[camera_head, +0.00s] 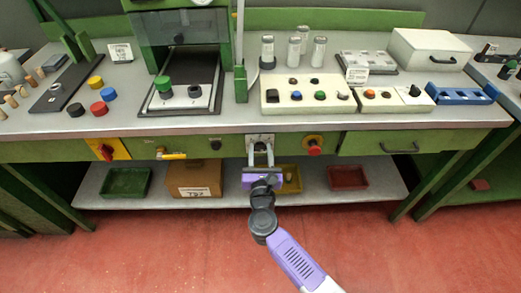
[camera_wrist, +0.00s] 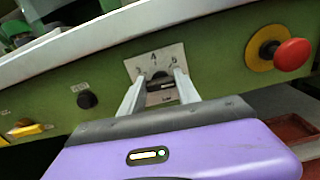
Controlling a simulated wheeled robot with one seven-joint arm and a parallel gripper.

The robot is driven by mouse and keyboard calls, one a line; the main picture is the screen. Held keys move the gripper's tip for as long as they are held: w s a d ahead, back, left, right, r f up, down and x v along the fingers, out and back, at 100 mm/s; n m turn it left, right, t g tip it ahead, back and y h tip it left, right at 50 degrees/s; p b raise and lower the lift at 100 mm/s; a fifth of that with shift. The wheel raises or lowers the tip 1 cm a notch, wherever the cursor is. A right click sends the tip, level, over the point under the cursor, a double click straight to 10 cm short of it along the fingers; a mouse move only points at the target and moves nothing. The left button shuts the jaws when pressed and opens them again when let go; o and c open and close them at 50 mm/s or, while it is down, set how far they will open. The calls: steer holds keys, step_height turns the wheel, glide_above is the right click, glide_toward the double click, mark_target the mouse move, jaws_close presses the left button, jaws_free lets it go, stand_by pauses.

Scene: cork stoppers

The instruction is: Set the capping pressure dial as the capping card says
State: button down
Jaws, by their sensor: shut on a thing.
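The pressure dial is a dark knob (camera_wrist: 161,82) on a pale plate (camera_wrist: 153,58) on the green front panel of the bench. In the wrist view the plate has small figures around the knob; the top one looks like a 4, the others are hard to read. My gripper (camera_wrist: 160,76) is at the dial, its two pale fingers on either side of the knob and shut on it. In the head view my gripper (camera_head: 262,152) reaches the plate (camera_head: 260,138) from below. The knob's pointer is hidden. A small printed card (camera_head: 120,53) stands at the back left, too small to read.
A red button (camera_wrist: 292,54) sticks out right of the dial. A black knob (camera_wrist: 87,100) and a yellow-handled part (camera_head: 172,155) are to its left. A shelf (camera_head: 225,190) with trays and a box (camera_head: 194,178) runs below.

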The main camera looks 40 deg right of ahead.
steer(key=n+p, duration=0.2)
steer(key=n, duration=0.2)
steer(key=shift+a+r, duration=0.1)
steer(key=n+p, duration=0.2)
steer(key=n, duration=0.3)
steer(key=shift+w, duration=0.1)
steer(key=n+p, duration=0.1)
steer(key=n, duration=0.2)
steer(key=shift+a+p, duration=0.15)
steer(key=shift+p, duration=0.2)
steer(key=n, duration=0.1)
steer(key=n+p, duration=0.1)
steer(key=n, duration=0.1)
steer(key=n+p, duration=0.1)
steer(key=n, duration=0.1)
steer(key=shift+f, duration=0.25)
steer(key=n+p, duration=0.2)
steer(key=n, duration=0.3)
steer(key=shift+f+n, duration=0.1)
steer(key=shift+n, duration=0.2)
steer(key=n, duration=0.2)
steer(key=n+p, duration=0.1)
steer(key=n, duration=0.1)
steer(key=n+p, duration=0.1)
steer(key=n, duration=0.1)
steer(key=shift+f, duration=0.25)
